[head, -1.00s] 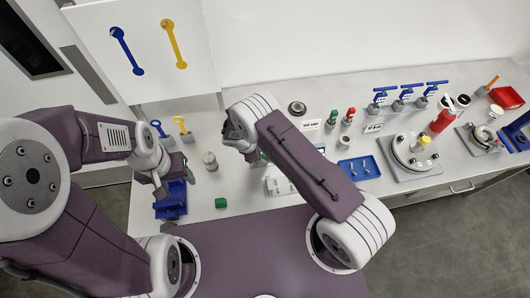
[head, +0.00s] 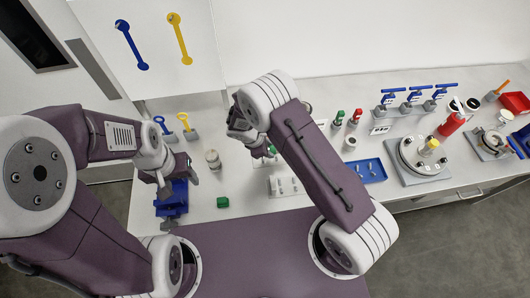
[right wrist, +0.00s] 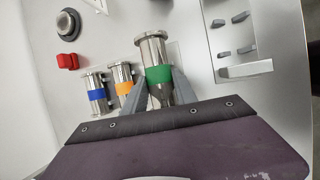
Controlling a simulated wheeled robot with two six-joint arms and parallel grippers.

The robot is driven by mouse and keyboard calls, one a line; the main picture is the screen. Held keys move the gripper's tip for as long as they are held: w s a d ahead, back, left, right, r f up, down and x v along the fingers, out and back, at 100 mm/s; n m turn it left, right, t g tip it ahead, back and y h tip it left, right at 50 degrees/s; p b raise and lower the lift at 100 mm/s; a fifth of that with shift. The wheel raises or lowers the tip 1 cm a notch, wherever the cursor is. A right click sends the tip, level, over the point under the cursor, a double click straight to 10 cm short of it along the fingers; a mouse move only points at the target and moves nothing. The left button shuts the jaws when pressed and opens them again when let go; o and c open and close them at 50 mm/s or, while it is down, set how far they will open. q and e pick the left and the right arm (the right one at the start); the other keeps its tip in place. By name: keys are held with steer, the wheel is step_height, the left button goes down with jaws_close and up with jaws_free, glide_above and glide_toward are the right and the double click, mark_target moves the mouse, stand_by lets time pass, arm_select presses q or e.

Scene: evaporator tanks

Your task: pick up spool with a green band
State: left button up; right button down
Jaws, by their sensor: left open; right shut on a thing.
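The spool with a green band (right wrist: 158,72) is a silvery flanged cylinder in the right wrist view. It stands between the two grey fingers of my right gripper (right wrist: 160,92), which is shut on it. The gripper body hides its near end, and I cannot tell whether it is clear of the bench. In the head view my right gripper is mostly hidden by its own arm, with a small green patch below it. A blue-banded spool (right wrist: 97,95) and an orange-banded spool (right wrist: 124,88) are left of the held one. My left gripper (head: 180,182) is open beside a blue holder (head: 171,204).
A green block (head: 223,202) lies on the bench right of the blue holder. A white rack (head: 286,186) and a blue tray (head: 364,171) are further right. A silvery cylinder (head: 213,159) stands between the arms. Red parts (right wrist: 67,61) show in the right wrist view.

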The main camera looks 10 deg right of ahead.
steer(key=s+d+r+b, duration=0.3)
steer(key=s+d+r, duration=0.2)
steer(key=s, duration=0.3)
steer(key=shift+d+r, duration=0.3)
steer(key=shift+r, duration=0.15)
steer(key=shift+s, duration=0.1)
